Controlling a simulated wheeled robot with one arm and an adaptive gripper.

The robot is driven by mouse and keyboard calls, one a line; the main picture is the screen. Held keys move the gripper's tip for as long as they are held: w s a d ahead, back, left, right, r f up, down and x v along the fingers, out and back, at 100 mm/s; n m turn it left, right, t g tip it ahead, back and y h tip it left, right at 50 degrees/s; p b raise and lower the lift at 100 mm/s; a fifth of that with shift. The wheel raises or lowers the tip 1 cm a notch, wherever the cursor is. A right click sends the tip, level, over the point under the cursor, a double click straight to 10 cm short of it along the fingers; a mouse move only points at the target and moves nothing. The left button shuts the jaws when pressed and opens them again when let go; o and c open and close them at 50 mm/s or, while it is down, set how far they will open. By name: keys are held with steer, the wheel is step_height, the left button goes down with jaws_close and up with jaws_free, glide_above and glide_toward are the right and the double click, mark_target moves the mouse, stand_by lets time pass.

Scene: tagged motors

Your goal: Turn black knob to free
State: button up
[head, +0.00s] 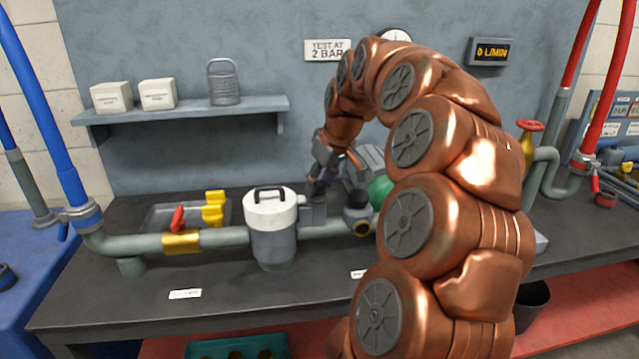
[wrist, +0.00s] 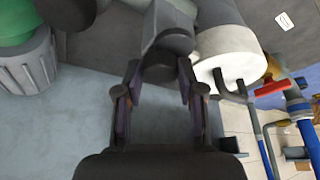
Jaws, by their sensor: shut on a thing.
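The black knob (wrist: 168,43) shows in the wrist view as a dark round piece at the end of a grey block (wrist: 165,17). My gripper (wrist: 160,88) has one finger on each side of it and is shut on it. In the head view my gripper (head: 337,187) reaches down to the pipe line, just right of the white-lidded canister (head: 272,238). The knob cannot be made out there behind the fingers. The knob's markings and its turned position cannot be read.
The canister has a black handle (head: 270,190) close beside my gripper. A green round part (head: 380,192) is on the right, partly behind my arm. A red lever (head: 178,219) and yellow pieces (head: 214,209) are to the left. The bench front (head: 110,310) is mostly clear.

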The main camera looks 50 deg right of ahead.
steer(key=shift+r+n, duration=0.1)
steer(key=shift+n, duration=0.2)
steer(key=o, duration=1.1)
steer(key=shift+d+v, duration=0.2)
steer(key=shift+v, duration=5.75)
